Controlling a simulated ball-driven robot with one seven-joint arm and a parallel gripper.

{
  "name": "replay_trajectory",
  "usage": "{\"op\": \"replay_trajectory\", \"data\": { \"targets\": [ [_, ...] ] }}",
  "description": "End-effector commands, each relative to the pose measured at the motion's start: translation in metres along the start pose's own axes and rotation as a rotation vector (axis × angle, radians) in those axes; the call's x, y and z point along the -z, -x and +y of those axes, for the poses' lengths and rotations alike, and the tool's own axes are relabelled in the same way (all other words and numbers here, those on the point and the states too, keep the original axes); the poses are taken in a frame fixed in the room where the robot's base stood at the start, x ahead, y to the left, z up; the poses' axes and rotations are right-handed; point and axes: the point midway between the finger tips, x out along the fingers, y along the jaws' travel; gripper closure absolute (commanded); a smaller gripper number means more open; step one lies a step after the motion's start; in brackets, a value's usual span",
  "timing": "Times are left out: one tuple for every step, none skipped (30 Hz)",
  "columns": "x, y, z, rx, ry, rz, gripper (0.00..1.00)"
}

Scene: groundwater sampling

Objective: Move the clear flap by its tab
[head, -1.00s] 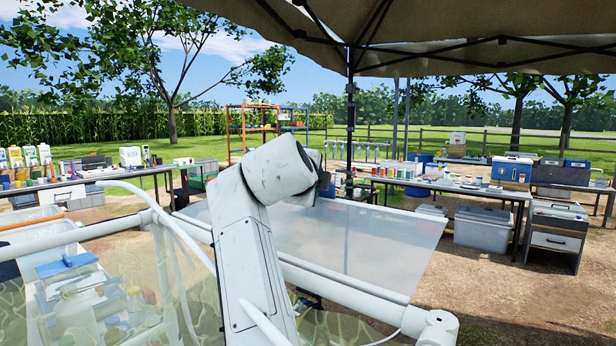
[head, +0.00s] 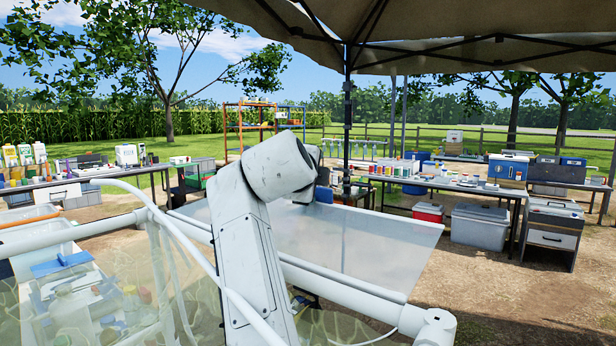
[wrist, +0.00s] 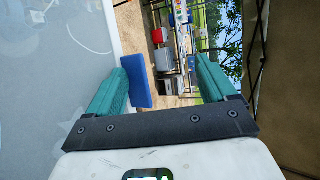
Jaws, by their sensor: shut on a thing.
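The clear flap (head: 350,240) is a hazy, see-through sheet slanting up behind a white bar in the head view. It also fills the left of the wrist view as a pale grey panel (wrist: 50,70). The blue tab (wrist: 137,80) stands at the panel's edge in the wrist view. My gripper (wrist: 160,78) has two teal fingers; it is shut on the tab, which shows against the left finger. Contact at the right finger is not clear from this angle. In the head view my arm hides the gripper, and a bit of blue shows beside it.
A white bar frame with clear panels stands close in front and at left, with a blue item (head: 60,264) behind it. A table (head: 450,184) with bottles stands at back right, with a red cooler (head: 428,211) and a grey bin (head: 480,226) beneath. Bare ground lies at right.

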Motion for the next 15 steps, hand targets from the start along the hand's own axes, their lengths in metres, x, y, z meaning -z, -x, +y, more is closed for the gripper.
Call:
{"op": "replay_trajectory", "data": {
  "targets": [
    [0.014, -0.006, -0.009, 0.017, -0.009, 0.014, 0.4],
    [0.014, -0.006, -0.009, 0.017, -0.009, 0.014, 0.41],
    [0.014, -0.006, -0.009, 0.017, -0.009, 0.014, 0.41],
    [0.014, -0.006, -0.009, 0.017, -0.009, 0.015, 0.41],
    [0.014, -0.006, -0.009, 0.017, -0.009, 0.015, 0.41],
    [0.014, -0.006, -0.009, 0.017, -0.008, 0.015, 0.42],
    [0.014, -0.006, -0.009, 0.017, -0.008, 0.015, 0.42],
    [0.014, -0.006, -0.009, 0.017, -0.008, 0.015, 0.42],
    [0.014, -0.005, -0.009, 0.018, -0.008, 0.015, 0.42],
    [0.014, -0.004, -0.009, 0.018, -0.008, 0.015, 0.43],
    [0.014, -0.003, -0.009, 0.018, -0.008, 0.014, 0.45],
    [0.013, 0.0, -0.009, 0.019, -0.008, 0.014, 0.5],
    [0.013, 0.002, -0.009, 0.019, -0.007, 0.014, 0.56],
    [0.013, 0.005, -0.008, 0.019, -0.008, 0.014, 0.64],
    [0.012, 0.011, -0.008, 0.02, -0.009, 0.013, 0.66]
  ]
}}
